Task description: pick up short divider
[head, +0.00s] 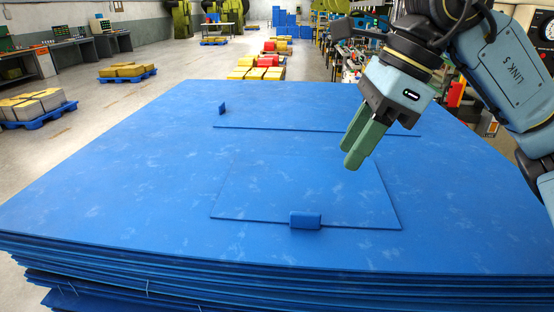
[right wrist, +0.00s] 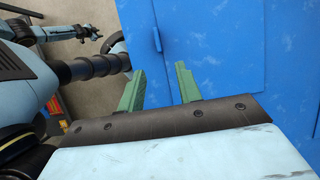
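Two thin flat blue sheets lie on a big blue stack (head: 110,190). The nearer sheet (head: 300,190) has a small blue block (head: 305,221) at its front edge. The farther one shows mainly as a long front edge line (head: 300,129), with a small upright blue block (head: 222,109) near its left end. I cannot tell which piece is the short divider. My right gripper (head: 349,160) hangs above the stack, over the nearer sheet's back right part. Its green fingers are apart and empty, as the right wrist view (right wrist: 161,76) also shows.
The stack of blue sheets fills the foreground, with much clear top surface on its left. Pallets with boxes (head: 127,72) stand on the floor at the left and behind. Workbenches (head: 75,50) stand at the far left.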

